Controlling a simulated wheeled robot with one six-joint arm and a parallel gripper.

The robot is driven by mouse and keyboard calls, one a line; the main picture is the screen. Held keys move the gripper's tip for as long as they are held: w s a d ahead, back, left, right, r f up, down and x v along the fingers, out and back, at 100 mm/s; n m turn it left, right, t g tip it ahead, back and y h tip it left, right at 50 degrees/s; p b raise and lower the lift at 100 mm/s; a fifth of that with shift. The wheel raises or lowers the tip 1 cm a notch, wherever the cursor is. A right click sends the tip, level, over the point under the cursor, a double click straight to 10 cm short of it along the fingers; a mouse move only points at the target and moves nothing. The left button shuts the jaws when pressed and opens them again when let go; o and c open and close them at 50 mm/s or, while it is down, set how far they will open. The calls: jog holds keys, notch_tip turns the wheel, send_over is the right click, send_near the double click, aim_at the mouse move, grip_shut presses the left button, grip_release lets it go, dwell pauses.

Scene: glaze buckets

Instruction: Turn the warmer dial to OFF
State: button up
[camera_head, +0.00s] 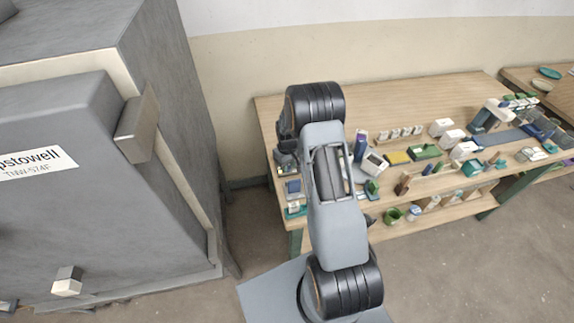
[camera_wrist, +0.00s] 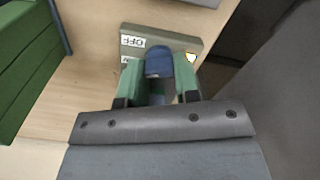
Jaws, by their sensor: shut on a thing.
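In the wrist view, the blue dial knob (camera_wrist: 158,61) stands out from a grey-green panel (camera_wrist: 175,42). A white label reading OFF (camera_wrist: 132,41) appears upside down on the panel, to the left of the knob. I cannot tell exactly where the knob points. In the head view, my arm hides the gripper and dial.
A grey kiln (camera_head: 170,70) with a protruding handle (camera_head: 138,125) stands left of my arm. The wooden workbench (camera_head: 400,92) holds many small items to the right of my arm. A green block-like object (camera_wrist: 28,65) is at the left in the wrist view.

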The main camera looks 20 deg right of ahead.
jog(key=m+b, duration=0.3)
jog(key=m, duration=0.1)
jog(key=shift+f+m+b, duration=0.15)
jog(key=shift+m+b, duration=0.15)
jog(key=m+b, duration=0.2)
jog(key=m, duration=0.2)
jog(key=shift+m, duration=0.4)
jog(key=o, duration=0.9)
jog(key=shift+r+b, duration=0.2)
jog(key=shift+b, duration=0.1)
notch_tip(320, 180, up, 14)
jog(key=shift+f+b, duration=0.1)
jog(key=shift+b, duration=0.35)
